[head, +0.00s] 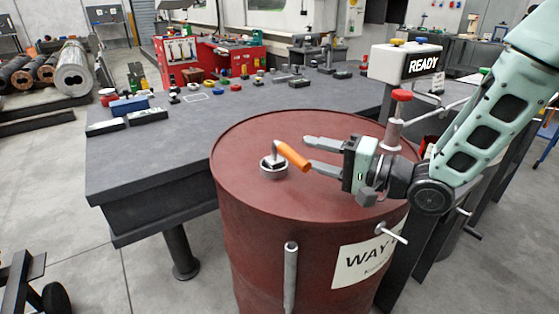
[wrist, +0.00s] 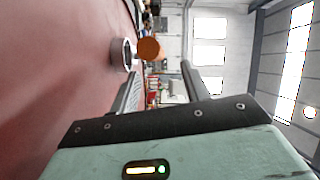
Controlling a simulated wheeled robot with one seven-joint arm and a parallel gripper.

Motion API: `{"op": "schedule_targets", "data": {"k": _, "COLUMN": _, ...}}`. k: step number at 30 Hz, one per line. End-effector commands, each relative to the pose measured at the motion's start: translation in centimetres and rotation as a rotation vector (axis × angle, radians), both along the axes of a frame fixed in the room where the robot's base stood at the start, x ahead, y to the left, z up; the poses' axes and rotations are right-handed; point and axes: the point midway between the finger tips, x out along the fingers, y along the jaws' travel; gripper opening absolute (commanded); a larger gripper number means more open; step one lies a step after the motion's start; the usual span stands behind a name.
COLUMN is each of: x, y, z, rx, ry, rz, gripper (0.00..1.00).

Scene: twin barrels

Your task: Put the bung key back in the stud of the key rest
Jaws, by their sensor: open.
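The bung key has an orange handle (head: 293,156) and a short grey bent shaft. Its shaft stands in the round grey bung fitting (head: 273,167) on top of the dark red barrel (head: 240,150). The handle slants down to the right, towards my gripper (head: 309,153). My gripper is open, its two fingers pointing left, with the lower one close to the handle's end. In the wrist view the handle (wrist: 149,48) shows end-on, ahead of and between the fingers, beside the fitting (wrist: 121,54). Whether a finger touches it I cannot tell. I cannot clearly make out the key rest.
A red-topped grey post (head: 400,110) stands close behind my gripper. A READY sign box (head: 405,62) stands behind it. A dark table (head: 165,150) with several small items adjoins the barrel at the left. A grey upright tube (head: 290,275) is at the barrel's front.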

Motion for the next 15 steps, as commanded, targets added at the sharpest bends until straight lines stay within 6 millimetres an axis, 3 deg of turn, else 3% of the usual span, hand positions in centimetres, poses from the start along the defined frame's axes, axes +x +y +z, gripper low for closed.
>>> {"op": "schedule_targets", "data": {"k": 15, "x": 2.6, "y": 4.7, "z": -0.5, "rx": 0.000, "ry": -0.001, "rz": 0.000, "gripper": 0.47}}
